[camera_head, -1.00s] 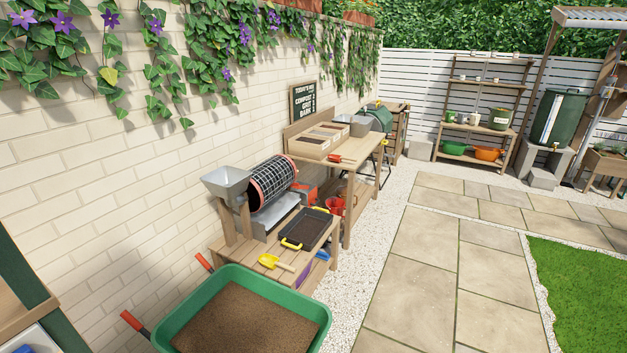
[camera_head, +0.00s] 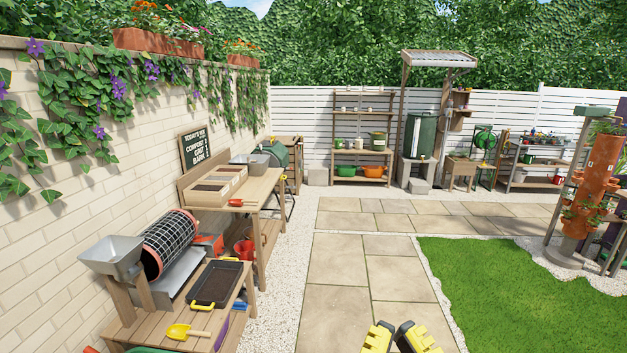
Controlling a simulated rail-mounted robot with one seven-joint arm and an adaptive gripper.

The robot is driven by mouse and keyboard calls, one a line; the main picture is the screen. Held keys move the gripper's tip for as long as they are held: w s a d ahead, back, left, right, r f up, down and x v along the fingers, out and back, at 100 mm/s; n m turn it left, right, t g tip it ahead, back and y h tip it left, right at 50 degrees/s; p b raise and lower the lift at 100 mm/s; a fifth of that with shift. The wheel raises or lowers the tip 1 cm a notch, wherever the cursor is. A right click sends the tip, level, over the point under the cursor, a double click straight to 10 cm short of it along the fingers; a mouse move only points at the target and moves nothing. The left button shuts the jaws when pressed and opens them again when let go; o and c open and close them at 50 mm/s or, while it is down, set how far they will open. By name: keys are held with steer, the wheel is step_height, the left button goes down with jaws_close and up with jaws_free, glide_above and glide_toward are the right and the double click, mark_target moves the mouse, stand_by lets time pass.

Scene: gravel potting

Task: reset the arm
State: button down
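My gripper (camera_head: 398,340) shows at the bottom edge of the head view, right of centre, as two yellow-and-black parts with a small gap at their upper ends. The rest of it is cut off by the frame edge, so how far its fingers are apart cannot be told. No object shows between the visible parts. It appears in front of the paving (camera_head: 340,290), apart from the benches on the left.
A low wooden bench (camera_head: 140,332) at left carries a mesh drum sieve (camera_head: 170,243), a grey hopper (camera_head: 113,258), a black tray (camera_head: 216,285) and a yellow scoop (camera_head: 187,332). A potting table (camera_head: 262,188) stands behind. Paving and lawn (camera_head: 500,290) are open.

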step_height(320, 180, up, 22)
steer(key=p, duration=1.8)
steer(key=shift+f+p, duration=0.15)
steer(key=shift+p, duration=0.25)
